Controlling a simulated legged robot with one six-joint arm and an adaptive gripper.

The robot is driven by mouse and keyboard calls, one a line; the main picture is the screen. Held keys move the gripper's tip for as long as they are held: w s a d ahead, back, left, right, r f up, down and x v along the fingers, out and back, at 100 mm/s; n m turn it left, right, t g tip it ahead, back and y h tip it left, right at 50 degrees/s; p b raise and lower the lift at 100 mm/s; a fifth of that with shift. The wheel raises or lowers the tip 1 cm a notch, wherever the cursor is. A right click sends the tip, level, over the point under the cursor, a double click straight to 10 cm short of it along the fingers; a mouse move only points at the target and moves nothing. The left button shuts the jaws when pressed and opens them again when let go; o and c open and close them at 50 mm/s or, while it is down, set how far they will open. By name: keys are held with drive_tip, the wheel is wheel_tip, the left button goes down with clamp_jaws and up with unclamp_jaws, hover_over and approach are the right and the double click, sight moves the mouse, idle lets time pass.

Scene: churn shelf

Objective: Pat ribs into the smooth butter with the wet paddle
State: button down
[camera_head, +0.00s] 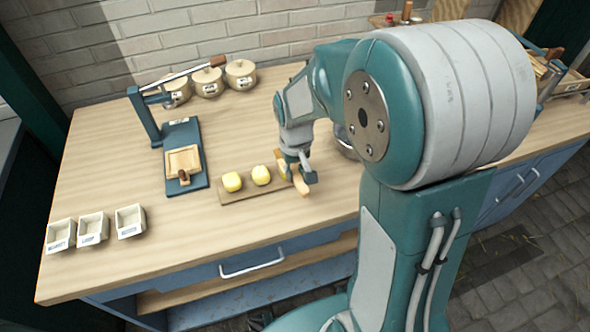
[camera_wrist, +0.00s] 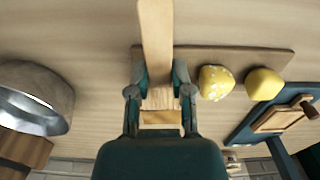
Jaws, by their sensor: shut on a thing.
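My gripper (camera_head: 297,169) is shut on the handle of a flat wooden paddle (camera_head: 301,187). In the wrist view the paddle (camera_wrist: 156,40) extends forward from between my fingers (camera_wrist: 157,88). A wooden board (camera_head: 238,193) lies below and to the left of my gripper. Two yellow butter lumps, one at the left (camera_head: 232,182) and one in the middle (camera_head: 261,175), sit on it. A third yellow lump (camera_head: 283,172) is mostly hidden behind my gripper and the paddle. In the wrist view the nearer lump (camera_wrist: 215,83) has pale spots, and the farther lump (camera_wrist: 264,84) looks plain.
A blue lever stand (camera_head: 184,138) with a wooden square piece stands left of the board. Three small labelled trays (camera_head: 93,228) line the front left. Three lidded pots (camera_head: 207,82) stand at the back wall. A metal pot (camera_wrist: 36,97) is beside my gripper.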

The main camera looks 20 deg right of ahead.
drive_tip(key=shift+f, duration=0.8)
idle(1.5)
drive_tip(key=shift+r, duration=3.55)
drive_tip(key=shift+f, duration=2.75)
drive_tip(key=shift+f, duration=0.7)
